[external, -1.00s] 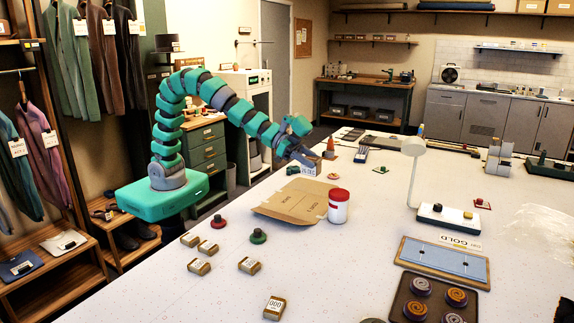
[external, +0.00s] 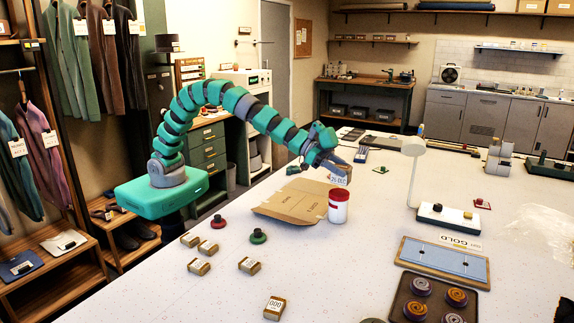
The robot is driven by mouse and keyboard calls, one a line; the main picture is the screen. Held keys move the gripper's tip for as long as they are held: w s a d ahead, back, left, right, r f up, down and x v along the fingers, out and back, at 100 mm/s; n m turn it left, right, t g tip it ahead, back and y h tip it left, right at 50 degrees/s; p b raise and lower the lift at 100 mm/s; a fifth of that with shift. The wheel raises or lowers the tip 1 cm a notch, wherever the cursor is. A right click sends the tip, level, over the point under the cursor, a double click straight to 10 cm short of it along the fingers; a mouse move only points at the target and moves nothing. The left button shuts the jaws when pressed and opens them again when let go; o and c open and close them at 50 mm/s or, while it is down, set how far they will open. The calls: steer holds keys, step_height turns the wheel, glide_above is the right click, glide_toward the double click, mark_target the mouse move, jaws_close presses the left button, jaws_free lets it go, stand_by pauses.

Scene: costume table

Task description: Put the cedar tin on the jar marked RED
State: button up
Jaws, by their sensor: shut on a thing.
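My gripper (external: 336,162) is shut on a small brown tin (external: 339,178) with a white label. I take it for the cedar tin, though its label is too small to read surely. The tin is tilted and shows just above the jar (external: 338,212), a white jar with a red lid standing upright on the table. No word on the jar can be read. Whether the tin touches the lid cannot be told from this angle. The fingers partly hide the tin.
A flattened cardboard piece (external: 290,200) lies left of the jar. Several labelled small tins (external: 249,265) stand at the front left. The table front of the jar is clear.

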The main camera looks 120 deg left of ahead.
mark_target(340, 177)
steer(key=shift+f+b, duration=0.65)
steer(key=shift+f, duration=1.1)
steer(key=o, duration=1)
steer(key=shift+f, duration=0.1)
steer(key=shift+s+r, duration=0.15)
steer(key=shift+r, duration=0.05)
steer(key=shift+v, duration=5.9)
